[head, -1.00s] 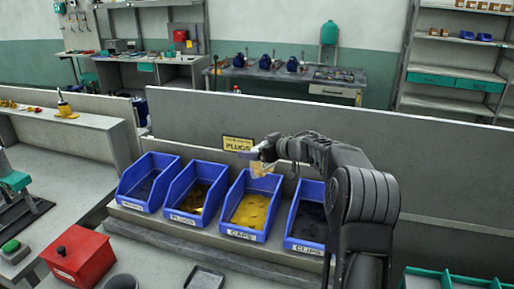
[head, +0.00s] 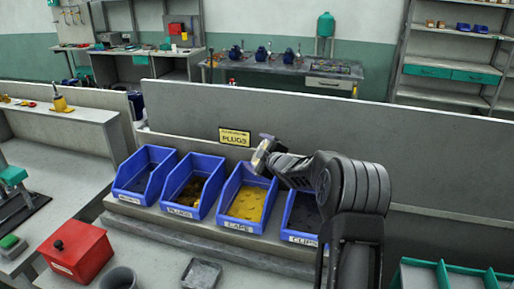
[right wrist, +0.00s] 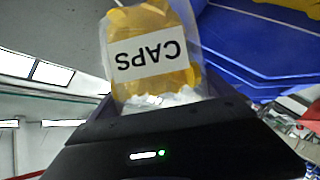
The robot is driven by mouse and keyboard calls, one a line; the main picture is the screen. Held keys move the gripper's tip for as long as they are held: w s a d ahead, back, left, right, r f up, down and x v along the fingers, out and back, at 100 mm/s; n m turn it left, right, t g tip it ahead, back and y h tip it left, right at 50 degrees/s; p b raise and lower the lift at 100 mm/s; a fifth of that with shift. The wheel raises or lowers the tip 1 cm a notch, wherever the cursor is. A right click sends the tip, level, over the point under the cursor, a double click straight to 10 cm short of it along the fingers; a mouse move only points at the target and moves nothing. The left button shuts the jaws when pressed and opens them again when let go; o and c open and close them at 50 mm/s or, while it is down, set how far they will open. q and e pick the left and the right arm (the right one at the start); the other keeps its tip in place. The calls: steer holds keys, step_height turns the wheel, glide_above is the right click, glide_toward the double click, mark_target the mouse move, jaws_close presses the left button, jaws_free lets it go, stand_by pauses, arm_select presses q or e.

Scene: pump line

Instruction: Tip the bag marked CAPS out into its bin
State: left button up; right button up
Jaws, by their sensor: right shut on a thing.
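My right gripper (head: 262,155) is above the back part of the blue bin labelled CAPS (head: 238,225). It is shut on a clear bag marked CAPS (right wrist: 148,48), which shows best in the right wrist view. The bag holds orange-yellow pieces, and its label reads upside down there. Its whitish crumpled end is at the jaws. In the head view the bag can hardly be told from the gripper. Yellow pieces (head: 247,204) lie in the CAPS bin. My left gripper is not in view.
A bin labelled PLUGS (head: 181,210) stands left of the CAPS bin, and one labelled CLIPS (head: 300,237) stands right. A grey partition (head: 400,155) with a yellow PLUGS sign (head: 234,136) rises behind. A red box (head: 78,252) and a small tray (head: 201,273) are in front.

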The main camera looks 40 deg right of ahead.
mark_target(253, 163)
steer(key=f+n+t+b, duration=0.1)
steer(key=n+b, duration=0.1)
steer(key=b, duration=0.2)
steer(key=a+f+n+t+h+b, duration=0.1)
steer(key=n+b, duration=0.1)
steer(key=b, duration=0.2)
steer(key=a+f+n+h+b, duration=0.1)
steer(key=n+b, duration=0.2)
steer(key=b, duration=0.2)
steer(key=shift+s+f+t, duration=0.1)
steer(key=shift+f+t, duration=0.15)
steer(key=shift+t, duration=0.15)
arm_select(q)
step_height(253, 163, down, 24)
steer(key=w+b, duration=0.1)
steer(key=b, duration=1)
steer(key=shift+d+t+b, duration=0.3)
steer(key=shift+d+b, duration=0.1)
arm_select(e)
steer(key=shift+s+a+r+n+t, duration=0.1)
steer(key=shift+a+r+n+t, duration=0.25)
steer(key=shift+n, duration=0.65)
steer(key=shift+w+a+r+n+t, duration=0.1)
steer(key=shift+a+n+t, duration=0.35)
steer(key=shift+n, duration=0.55)
steer(key=shift+s+a+r+n+t, duration=0.1)
steer(key=shift+a+r+n+t, duration=0.3)
steer(key=shift+n, duration=0.6)
steer(key=shift+f, duration=0.1)
